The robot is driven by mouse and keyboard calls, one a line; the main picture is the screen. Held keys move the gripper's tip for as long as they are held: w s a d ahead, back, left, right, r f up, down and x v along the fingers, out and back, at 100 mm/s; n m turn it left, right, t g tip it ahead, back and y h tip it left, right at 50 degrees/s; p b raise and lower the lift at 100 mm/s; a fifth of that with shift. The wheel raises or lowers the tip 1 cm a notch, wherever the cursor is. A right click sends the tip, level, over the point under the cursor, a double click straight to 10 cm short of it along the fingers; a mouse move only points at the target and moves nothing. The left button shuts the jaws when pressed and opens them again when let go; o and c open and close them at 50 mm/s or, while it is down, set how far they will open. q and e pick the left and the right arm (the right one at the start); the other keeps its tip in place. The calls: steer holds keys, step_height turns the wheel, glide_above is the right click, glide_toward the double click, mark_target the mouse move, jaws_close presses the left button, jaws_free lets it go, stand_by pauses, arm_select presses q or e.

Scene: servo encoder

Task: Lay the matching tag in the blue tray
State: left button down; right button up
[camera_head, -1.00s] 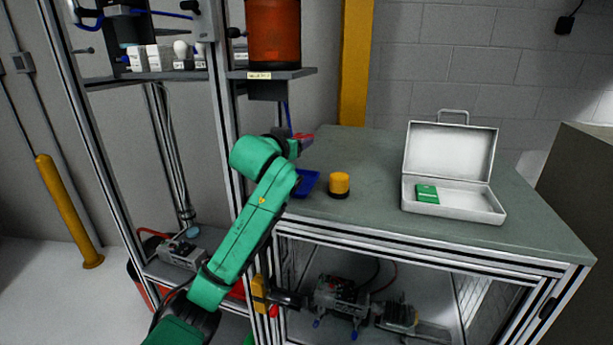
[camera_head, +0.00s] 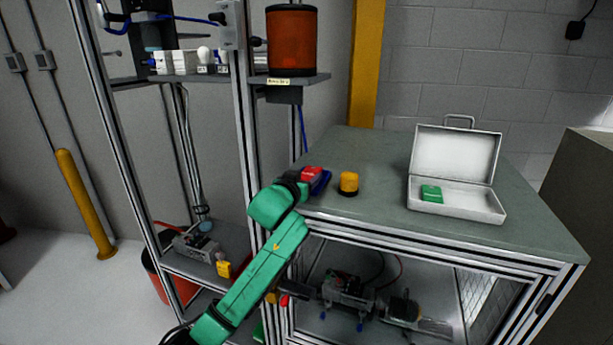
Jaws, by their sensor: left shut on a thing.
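A red tag (camera_head: 312,173) shows at the left end of the grey bench top. My left gripper (camera_head: 304,178) is shut on it, and the fingers are small and partly hidden by my green arm. The blue tray (camera_head: 323,183) lies on the bench right under and beside the red tag, mostly covered from view. I cannot tell whether the tag touches the tray. A green tag (camera_head: 431,193) lies in the open white case (camera_head: 470,206) on the right of the bench. My right gripper is not in view.
A yellow and black round knob-like piece (camera_head: 348,183) stands just right of the tray. A rack with an orange-red cylinder (camera_head: 291,40) and a shelf rises behind my left arm. The bench (camera_head: 375,150) is clear between the knob and the case.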

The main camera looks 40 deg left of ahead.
arm_select(q)
steer(key=shift+w+a+f, duration=0.15)
steer(key=shift+f, duration=0.15)
steer(key=shift+c, duration=0.6)
jaws_free()
steer(key=shift+r, duration=0.25)
steer(key=shift+r+p, duration=0.45)
steer(key=shift+r, duration=0.05)
steer(key=b+v, duration=0.2)
steer(key=v, duration=0.1)
steer(key=shift+f, duration=0.35)
steer(key=b+v, duration=0.2)
steer(key=v, duration=0.7)
steer(key=shift+r+b, duration=0.3)
steer(key=shift+b, duration=0.05)
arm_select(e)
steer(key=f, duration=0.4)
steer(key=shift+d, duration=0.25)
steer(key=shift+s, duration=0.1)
